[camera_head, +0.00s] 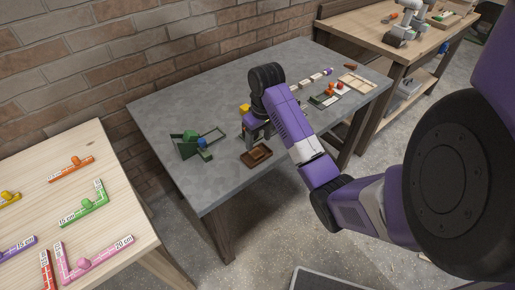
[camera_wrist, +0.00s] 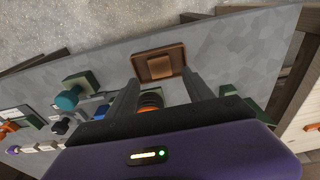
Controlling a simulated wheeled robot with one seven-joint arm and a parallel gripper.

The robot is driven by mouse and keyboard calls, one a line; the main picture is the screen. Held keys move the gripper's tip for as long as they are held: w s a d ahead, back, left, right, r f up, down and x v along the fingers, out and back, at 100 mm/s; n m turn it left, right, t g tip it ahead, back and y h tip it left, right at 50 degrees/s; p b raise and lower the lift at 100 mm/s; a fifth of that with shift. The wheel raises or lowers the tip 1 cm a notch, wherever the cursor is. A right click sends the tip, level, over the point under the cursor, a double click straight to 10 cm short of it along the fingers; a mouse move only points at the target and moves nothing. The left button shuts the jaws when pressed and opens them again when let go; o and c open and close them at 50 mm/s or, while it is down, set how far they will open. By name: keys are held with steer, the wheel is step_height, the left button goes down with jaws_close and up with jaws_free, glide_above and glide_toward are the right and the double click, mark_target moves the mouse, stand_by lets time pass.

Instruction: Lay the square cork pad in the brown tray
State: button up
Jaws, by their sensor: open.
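The brown tray (camera_head: 247,159) lies near the front edge of the grey table. In the wrist view the tray (camera_wrist: 138,66) shows beyond my fingertips. A lighter brown square (camera_wrist: 160,67), which looks like the square cork pad, lies inside the tray's rim. Whether it sits fully flat I cannot tell. My gripper (camera_wrist: 160,80) is open, with its two fingers apart and no pad between them. In the head view my gripper (camera_head: 257,131) is over the table just behind the tray, partly hidden by my arm.
An orange and black round thing (camera_wrist: 150,102) shows between my fingers, farther down. A yellow piece (camera_head: 244,108) is close behind my gripper. Small red and green items (camera_head: 330,92) lie to the right.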

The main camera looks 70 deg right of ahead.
step_height(320, 180, up, 6)
steer(key=p, duration=0.4)
steer(key=w+a+f+t, duration=0.1)
steer(key=w+a+f, duration=0.1)
steer(key=a, duration=0.3)
steer(key=w+a+f+t, duration=0.1)
steer(key=w+a+f, duration=0.1)
steer(key=a, duration=0.3)
steer(key=w+a+f+t, duration=0.1)
steer(key=w+a+f, duration=0.2)
steer(key=w+a, duration=0.1)
steer(key=shift+w+a+n+t, duration=0.35)
steer(key=shift+a+n+t, duration=0.05)
steer(key=shift+a, duration=0.4)
steer(key=a, duration=0.2)
steer(key=a+f+t, duration=0.1)
steer(key=a, duration=0.2)
steer(key=a+t, duration=0.1)
steer(key=a, duration=0.2)
steer(key=shift+w+f, duration=0.35)
steer(key=s+a+r+n+t+h, duration=0.1)
steer(key=s+a+r+t, duration=0.25)
steer(key=s+a, duration=1)
steer(key=s+a+r+n+t+y, duration=0.1)
steer(key=s+r+n+t, duration=0.3)
steer(key=s+r, duration=0.8)
step_height(320, 180, up, 2)
steer(key=shift+a+r+y, duration=0.1)
steer(key=shift+a+y, duration=0.1)
steer(key=shift+y, duration=0.2)
